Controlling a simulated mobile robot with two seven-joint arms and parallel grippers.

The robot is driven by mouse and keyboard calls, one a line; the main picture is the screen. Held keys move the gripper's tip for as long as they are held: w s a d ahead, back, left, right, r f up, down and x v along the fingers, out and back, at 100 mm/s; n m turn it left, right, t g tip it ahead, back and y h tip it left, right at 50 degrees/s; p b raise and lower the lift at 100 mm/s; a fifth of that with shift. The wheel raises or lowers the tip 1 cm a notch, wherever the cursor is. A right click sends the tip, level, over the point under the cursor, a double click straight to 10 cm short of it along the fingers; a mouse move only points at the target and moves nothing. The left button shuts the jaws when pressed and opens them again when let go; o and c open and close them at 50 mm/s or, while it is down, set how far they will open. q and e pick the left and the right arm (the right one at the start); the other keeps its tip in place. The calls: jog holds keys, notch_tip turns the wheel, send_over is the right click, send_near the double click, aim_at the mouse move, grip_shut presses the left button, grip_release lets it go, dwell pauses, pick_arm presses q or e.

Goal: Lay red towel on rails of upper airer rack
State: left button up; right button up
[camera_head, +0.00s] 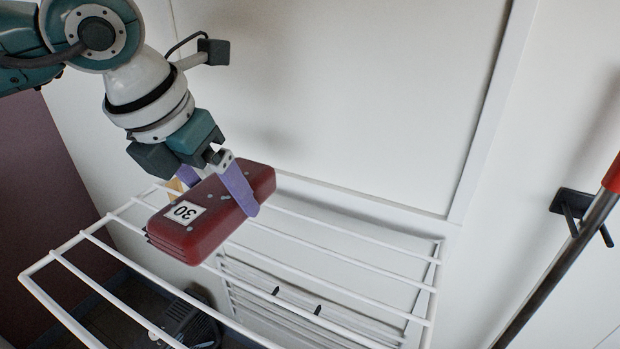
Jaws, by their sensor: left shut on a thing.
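The red towel (212,214) is a folded, dark red block with a white label reading 30, upside down in the picture. My left gripper (243,190) is shut on it, with a purple finger across its near side. The towel is tilted and hangs over the white upper airer rack (330,246). It hides part of the rails. I cannot tell whether its underside touches them. My right gripper is not in view.
A lower white rack (300,318) shows beneath the upper one. A dark object (190,322) lies below at the floor. A red-topped pole (575,240) stands by a black wall holder (578,208) at the right. The rails right of the towel are bare.

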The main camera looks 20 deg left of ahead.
pick_arm(q)
notch_tip(320, 180, down, 8)
jog(key=shift+f, duration=0.15)
jog(key=o, duration=1.2)
